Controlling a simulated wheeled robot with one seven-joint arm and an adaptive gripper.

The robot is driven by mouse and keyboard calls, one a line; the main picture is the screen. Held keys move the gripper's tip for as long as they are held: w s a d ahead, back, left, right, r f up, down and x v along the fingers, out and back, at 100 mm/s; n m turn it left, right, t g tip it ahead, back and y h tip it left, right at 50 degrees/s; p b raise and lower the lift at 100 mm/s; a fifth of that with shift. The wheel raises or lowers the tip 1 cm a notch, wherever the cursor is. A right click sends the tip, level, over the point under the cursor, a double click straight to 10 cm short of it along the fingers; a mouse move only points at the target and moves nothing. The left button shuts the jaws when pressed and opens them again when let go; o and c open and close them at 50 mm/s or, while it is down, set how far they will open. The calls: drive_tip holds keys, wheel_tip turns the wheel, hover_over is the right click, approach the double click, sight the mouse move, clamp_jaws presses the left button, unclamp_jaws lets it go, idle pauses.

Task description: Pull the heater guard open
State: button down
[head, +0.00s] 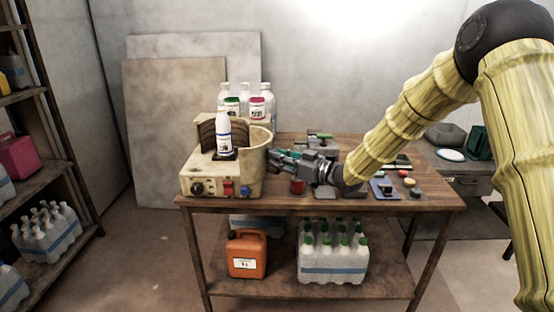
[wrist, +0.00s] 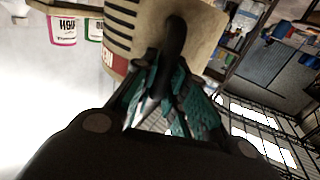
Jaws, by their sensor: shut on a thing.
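The heater (head: 215,186) is a worn cream unit at the left end of the wooden table, with a black knob and red and blue switches in front. A white bottle (head: 223,140) stands upright on it. The curved cream guard (head: 259,150) shows on the heater's right side; in the wrist view it is a slotted cream wall (wrist: 203,22). My gripper (head: 274,157) reaches in from the right. In the wrist view its teal fingers (wrist: 165,92) are shut on a dark curved handle (wrist: 176,36) on the guard. The fingers hide the handle's lower end.
White bottles with green and pink labels (head: 257,108) stand behind the heater. A red cup (head: 298,187) and small items on a blue mat (head: 381,189) lie to the right, near my arm. An orange jug (head: 246,254) and bottle pack (head: 331,262) sit on the lower shelf.

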drive_tip(key=shift+w+d+r, duration=0.1)
drive_tip(key=shift+r, duration=0.05)
drive_tip(key=c, duration=1.5)
unclamp_jaws()
drive_tip(key=shift+o, duration=0.2)
drive_tip(key=v, duration=1.2)
